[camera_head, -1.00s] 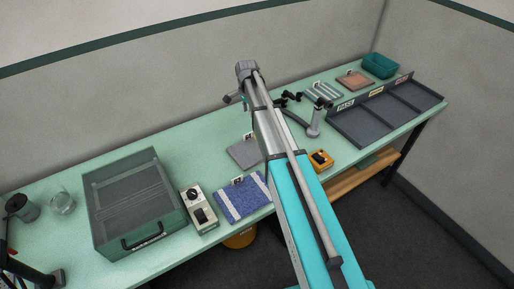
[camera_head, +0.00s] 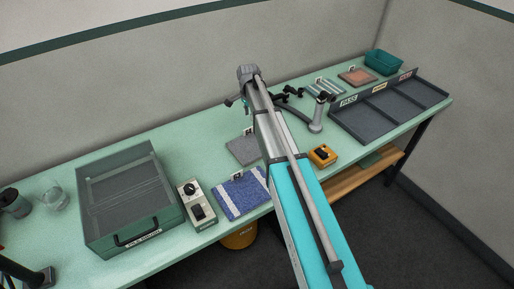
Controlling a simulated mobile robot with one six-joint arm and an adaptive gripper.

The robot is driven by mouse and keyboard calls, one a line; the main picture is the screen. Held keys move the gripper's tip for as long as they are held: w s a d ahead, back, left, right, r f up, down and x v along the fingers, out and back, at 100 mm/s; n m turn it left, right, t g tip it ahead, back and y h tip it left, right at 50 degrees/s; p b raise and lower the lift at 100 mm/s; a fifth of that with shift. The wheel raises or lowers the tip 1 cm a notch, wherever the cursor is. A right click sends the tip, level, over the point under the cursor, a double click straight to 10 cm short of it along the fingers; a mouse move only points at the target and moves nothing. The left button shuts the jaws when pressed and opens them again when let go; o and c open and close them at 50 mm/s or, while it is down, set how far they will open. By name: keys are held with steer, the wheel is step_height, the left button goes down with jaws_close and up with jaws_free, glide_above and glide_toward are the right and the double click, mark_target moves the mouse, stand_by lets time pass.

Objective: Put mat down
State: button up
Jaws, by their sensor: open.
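A blue mat with white stripes (camera_head: 240,197) lies flat on the green bench near its front edge, with a small label card behind it. A plain grey mat (camera_head: 241,151) lies behind it, partly covered at the right by my arm. My gripper (camera_head: 231,102) shows only as a small dark shape at the far end of my arm, above the back of the bench. It is open, and no mat shows in it. Its fingertips are too small to make out clearly.
A lidded green case (camera_head: 130,200) and a control box (camera_head: 198,205) stand left of the blue mat. An orange switch box (camera_head: 322,155), a grey stand (camera_head: 316,122) and a divided dark tray (camera_head: 390,108) are to the right. A teal bin (camera_head: 383,62) stands at the back right.

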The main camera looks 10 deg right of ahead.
mark_target(249, 134)
steer(key=shift+f+b, duration=1.4)
steer(key=shift+f, duration=0.3)
steer(key=shift+s+a+f+b, duration=0.1)
steer(key=shift+s+f+b, duration=0.05)
steer(key=shift+f+b, duration=1.15)
steer(key=shift+s+f+b, duration=0.15)
steer(key=shift+f+b, duration=1.15)
jaws_close()
